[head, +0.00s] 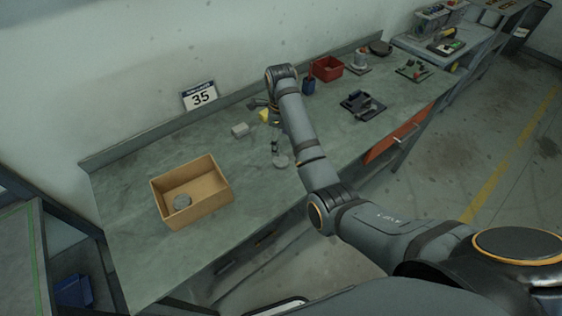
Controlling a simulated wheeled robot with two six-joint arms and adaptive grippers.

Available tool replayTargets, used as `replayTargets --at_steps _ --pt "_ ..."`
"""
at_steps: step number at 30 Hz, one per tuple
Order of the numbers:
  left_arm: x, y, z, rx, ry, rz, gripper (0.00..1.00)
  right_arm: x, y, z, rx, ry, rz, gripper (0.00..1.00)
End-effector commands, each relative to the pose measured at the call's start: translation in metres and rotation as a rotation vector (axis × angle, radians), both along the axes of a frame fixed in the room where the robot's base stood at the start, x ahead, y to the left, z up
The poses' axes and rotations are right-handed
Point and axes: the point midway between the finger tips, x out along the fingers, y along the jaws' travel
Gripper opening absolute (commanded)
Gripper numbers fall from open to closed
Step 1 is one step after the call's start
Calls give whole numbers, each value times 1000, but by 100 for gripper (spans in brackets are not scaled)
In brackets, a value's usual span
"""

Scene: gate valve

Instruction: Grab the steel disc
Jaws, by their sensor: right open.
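A flat grey steel disc (281,162) lies on the bench top, just left of my right forearm. My right arm reaches over the bench, and its forearm hides most of my right gripper (275,147). The small dark parts that show beside the forearm seem to be its fingertips, close above the disc; whether they touch it cannot be told. The gripper is open. A second round grey piece (182,202) lies in the open cardboard box (213,205). My left gripper is not in view.
The bench (130,235) is clear around the box. A grey block (240,130) and a yellow piece (264,115) lie behind the disc. A blue cup (308,86), a red bin (327,68) and a dark fixture (362,106) stand right of the forearm.

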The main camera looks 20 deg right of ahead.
Motion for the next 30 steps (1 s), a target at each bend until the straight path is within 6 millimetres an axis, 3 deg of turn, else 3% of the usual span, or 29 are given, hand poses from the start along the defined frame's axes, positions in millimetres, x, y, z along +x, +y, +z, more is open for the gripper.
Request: replayTargets --at_steps 6,14,21,30 --pt "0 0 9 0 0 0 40 -1 -1 -35 0 1 2 80" --pt "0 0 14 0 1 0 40 -1 -1 -49 0 3 2 80" --pt "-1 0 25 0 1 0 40 1 -3 -88 0 2 3 80" --pt "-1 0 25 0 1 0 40 1 -3 -96 0 -1 3 78"
